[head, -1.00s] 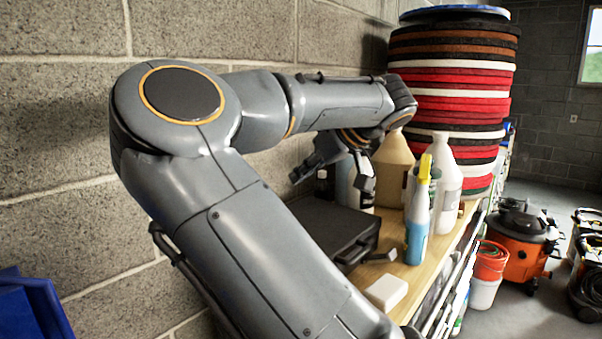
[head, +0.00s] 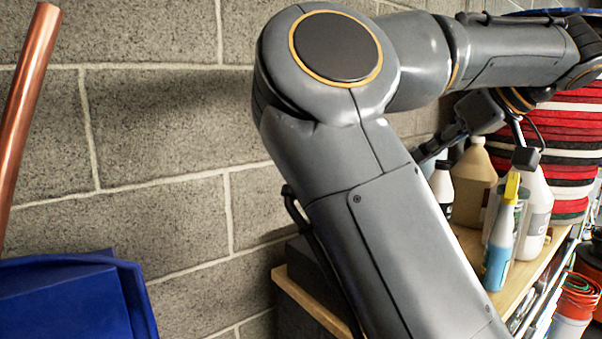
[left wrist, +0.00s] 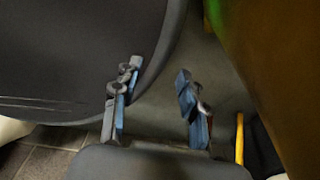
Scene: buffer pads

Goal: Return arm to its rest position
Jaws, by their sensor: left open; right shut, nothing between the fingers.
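My right arm (head: 390,200) crosses the middle of the head view, rising from the bottom, bending at a large elbow joint and reaching right along the wall. My right gripper (head: 432,148) hangs below the forearm near the bottles. It is partly hidden, looks shut and holds nothing. My left gripper (left wrist: 157,75) shows in the left wrist view with its two blue-grey fingers apart and nothing between them. A dark rounded surface lies to its left. The left gripper is not in the head view.
A wooden shelf (head: 311,301) runs along the block wall. It bears a spray bottle (head: 500,243), a beige jug (head: 473,183), a white jug (head: 537,215) and stacked pads (head: 575,135). A blue bin (head: 60,300) and copper pipe (head: 27,95) are at left.

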